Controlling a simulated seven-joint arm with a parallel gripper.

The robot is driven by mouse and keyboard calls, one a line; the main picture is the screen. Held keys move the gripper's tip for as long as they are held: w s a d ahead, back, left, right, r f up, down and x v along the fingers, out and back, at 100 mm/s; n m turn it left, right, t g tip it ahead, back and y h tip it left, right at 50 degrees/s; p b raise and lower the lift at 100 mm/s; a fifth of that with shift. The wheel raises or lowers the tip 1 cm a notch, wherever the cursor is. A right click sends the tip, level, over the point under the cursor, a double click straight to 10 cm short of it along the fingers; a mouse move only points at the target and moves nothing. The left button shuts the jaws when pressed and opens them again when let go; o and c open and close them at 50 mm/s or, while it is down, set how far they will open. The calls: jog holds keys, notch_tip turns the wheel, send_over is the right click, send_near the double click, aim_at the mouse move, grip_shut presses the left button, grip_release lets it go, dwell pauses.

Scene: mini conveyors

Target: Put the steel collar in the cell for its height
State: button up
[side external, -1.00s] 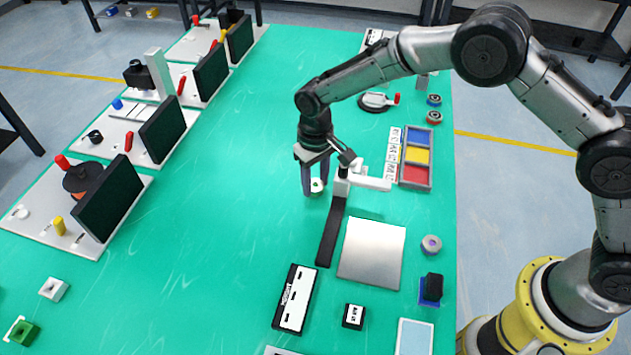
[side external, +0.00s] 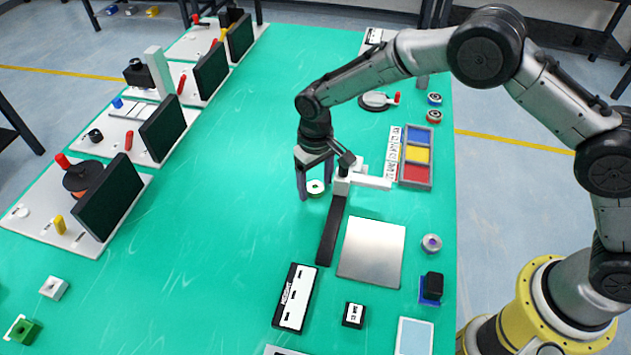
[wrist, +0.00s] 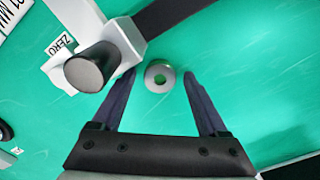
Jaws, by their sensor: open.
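The steel collar (side external: 316,188) is a short pale ring with a hole that shows green. It appears to lie flat on the green table beside the height gauge. It also shows in the wrist view (wrist: 160,76), between the fingertips with a gap on each side. My gripper (side external: 316,190) is open and low, its fingers on either side of the collar; it also shows in the wrist view (wrist: 161,78). The tray (side external: 415,187) has a blue, a yellow and a red cell (side external: 415,174), all appearing empty. A printed label strip (side external: 393,155) lies along its left side.
The height gauge's white arm (side external: 370,182) and black bar (side external: 331,232) stand close to my gripper's right. A steel plate (side external: 371,250), a HEIGHT panel (side external: 295,298) and a small display box (side external: 353,315) lie nearer the front. Table left of the gripper is clear.

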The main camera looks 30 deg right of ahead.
aim_at(316, 187)
notch_tip(316, 187, up, 12)
jog(key=shift+r, duration=0.15)
dwell(0.3)
jog(key=s+d+r+m+t, duration=0.1)
jog(key=s+d+r+t, duration=0.2)
jog(key=s+d+r, duration=1.05)
jog(key=s+d+r+t, duration=0.1)
jog(key=s+d+r, duration=0.2)
jog(key=s+d, duration=0.2)
jog(key=s, duration=0.3)
jog(key=shift+s+d, duration=0.4)
jog(key=shift+m+t, duration=0.4)
jog(key=shift+t, duration=0.4)
jog(key=s+f, duration=0.1)
jog(key=s, duration=0.1)
jog(key=s+d, duration=0.1)
jog(key=s, duration=0.2)
jog(key=s+d+f, duration=0.1)
jog(key=s, duration=0.2)
jog(key=shift+d+f, duration=0.25)
jog(key=shift+f, duration=0.1)
jog(key=shift+c, duration=0.3)
jog(key=shift+s+f, duration=0.2)
jog(key=shift+s, duration=0.15)
jog(key=shift+c, duration=0.8)
